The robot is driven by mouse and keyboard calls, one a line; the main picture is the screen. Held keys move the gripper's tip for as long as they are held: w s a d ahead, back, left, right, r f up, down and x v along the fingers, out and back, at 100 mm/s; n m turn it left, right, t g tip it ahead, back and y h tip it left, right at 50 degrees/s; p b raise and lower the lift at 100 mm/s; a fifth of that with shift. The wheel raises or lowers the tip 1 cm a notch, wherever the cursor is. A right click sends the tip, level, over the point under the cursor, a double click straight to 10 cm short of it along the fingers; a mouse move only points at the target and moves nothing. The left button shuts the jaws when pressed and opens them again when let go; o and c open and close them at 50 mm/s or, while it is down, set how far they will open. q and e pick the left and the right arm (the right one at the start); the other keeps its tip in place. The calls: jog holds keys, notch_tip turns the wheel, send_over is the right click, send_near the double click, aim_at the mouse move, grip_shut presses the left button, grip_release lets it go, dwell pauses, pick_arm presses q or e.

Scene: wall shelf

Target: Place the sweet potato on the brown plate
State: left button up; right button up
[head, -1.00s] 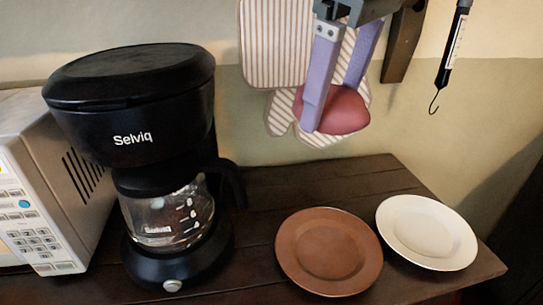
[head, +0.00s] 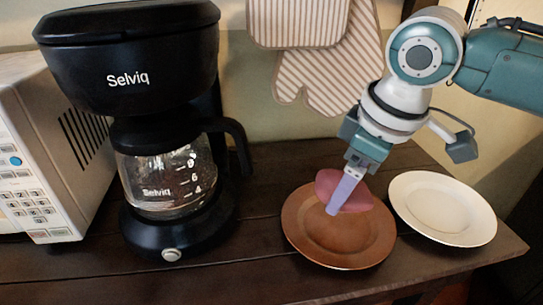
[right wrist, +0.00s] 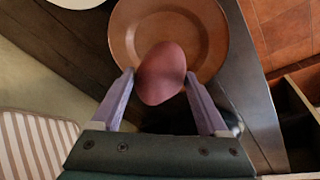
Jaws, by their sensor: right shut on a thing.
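The sweet potato (head: 356,193) is reddish-pink and held between the lilac fingers of my right gripper (head: 338,205). It is over the back part of the brown plate (head: 338,251); whether it touches the plate I cannot tell. In the right wrist view the sweet potato (right wrist: 161,72) sits between the two fingertips, with the brown plate (right wrist: 203,28) behind it. The plate lies flat on the dark wooden shelf. My left gripper is not in view.
A white plate (head: 442,208) lies right of the brown one. A black coffee maker (head: 170,195) and a white microwave (head: 50,165) stand to the left. Striped mitts (head: 320,60) hang on the wall behind. The shelf between coffee maker and brown plate is clear.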

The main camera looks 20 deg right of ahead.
aim_at(343, 209)
jog(key=shift+f+b, duration=0.45)
jog(key=shift+f, duration=1.85)
jog(key=shift+f, duration=0.2)
jog(key=o, duration=1.4)
jog(key=p+v, duration=0.3)
jog(key=v, duration=0.8)
jog(key=shift+d+r, duration=0.1)
jog(key=shift+r, duration=0.3)
jog(key=s+a+f+y, duration=0.2)
jog(key=s+a+f, duration=0.2)
jog(key=s+a, duration=0.5)
jog(key=s+d+f+m+h, duration=0.1)
jog(key=s+m, duration=0.3)
jog(key=s, duration=0.4)
jog(key=shift+s+d+h, duration=0.2)
jog(key=shift+d+h, duration=0.2)
jog(key=shift+d, duration=0.5)
